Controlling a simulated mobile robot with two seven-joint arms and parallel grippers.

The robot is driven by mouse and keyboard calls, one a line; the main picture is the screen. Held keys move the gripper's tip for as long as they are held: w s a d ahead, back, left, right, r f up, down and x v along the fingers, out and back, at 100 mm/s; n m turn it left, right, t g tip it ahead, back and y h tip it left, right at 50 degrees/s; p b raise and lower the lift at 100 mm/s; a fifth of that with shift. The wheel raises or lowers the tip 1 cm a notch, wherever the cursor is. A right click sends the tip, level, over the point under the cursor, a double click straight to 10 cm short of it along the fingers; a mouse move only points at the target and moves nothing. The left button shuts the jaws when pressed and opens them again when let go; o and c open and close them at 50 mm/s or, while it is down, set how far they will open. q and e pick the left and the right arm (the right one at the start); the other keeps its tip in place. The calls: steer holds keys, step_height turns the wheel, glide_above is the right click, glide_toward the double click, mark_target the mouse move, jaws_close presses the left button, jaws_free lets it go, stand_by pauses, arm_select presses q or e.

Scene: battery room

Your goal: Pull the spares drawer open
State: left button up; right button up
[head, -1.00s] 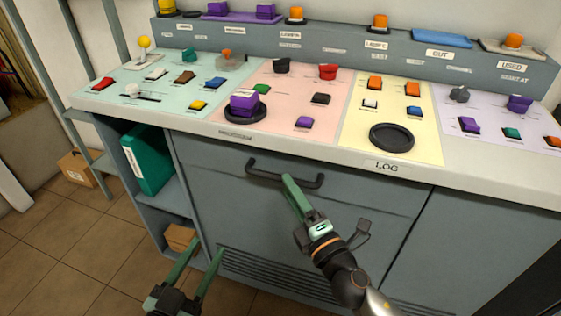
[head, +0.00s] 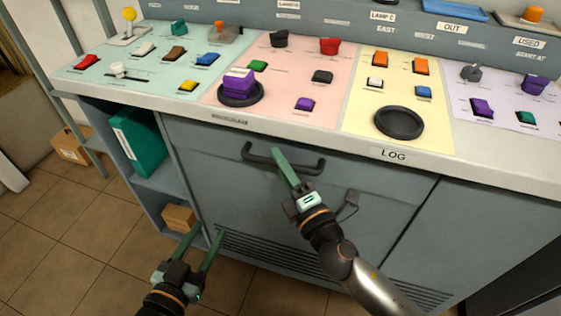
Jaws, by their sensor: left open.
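The drawer (head: 330,188) is a wide grey front under the counter and looks flush with the cabinet. Its dark bar handle (head: 309,167) runs across its upper part. My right gripper (head: 280,155) reaches the handle near its middle, with its green fingers crossing over the bar. The fingers line up in this view, so one hides the other, and I cannot tell whether they are closed on the bar. My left gripper (head: 205,233) is open and empty, low in front of the cabinet's left side and apart from the handle.
The counter (head: 305,130) above carries coloured panels with switches, a purple block (head: 239,82) on a round black pad and an empty black ring (head: 399,123). Open shelves at the left hold a green binder (head: 138,142) and a cardboard box (head: 179,217).

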jaws_close()
stand_by(1.0)
